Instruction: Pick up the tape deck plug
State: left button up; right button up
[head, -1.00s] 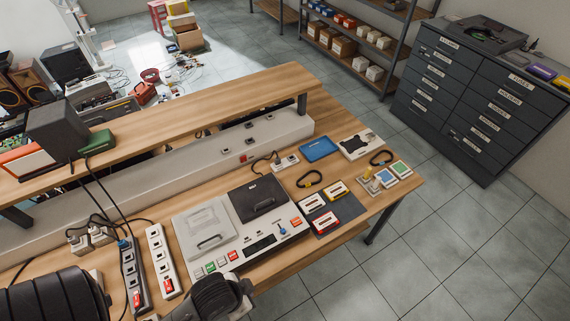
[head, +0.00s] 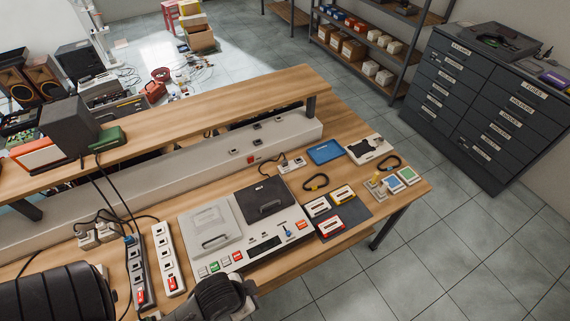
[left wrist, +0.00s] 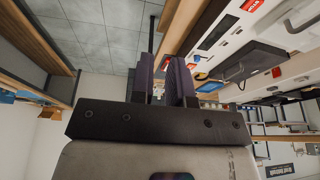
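The tape deck (head: 222,262) is a pale grey unit with one light and one dark lid, on the wooden bench in the head view. A pale plug or socket block (head: 292,164) with a black cord lies behind it. More pale plugs (head: 98,235) with black cords sit at the bench's left. I cannot tell which is the tape deck's plug. In the left wrist view my left gripper (left wrist: 161,80) shows two dark fingers with a narrow gap and nothing between them. Neither gripper's fingertips are clear in the head view; dark arm parts show at its bottom edge.
Two power strips (head: 168,260) with red switches lie left of the deck. Cassettes (head: 330,226), a blue tray (head: 324,152) and small coloured blocks lie to its right. A raised shelf (head: 200,115) runs along the back. A drawer cabinet (head: 480,110) stands at right.

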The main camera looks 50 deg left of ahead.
pick_arm(q)
jog(key=o, duration=0.6)
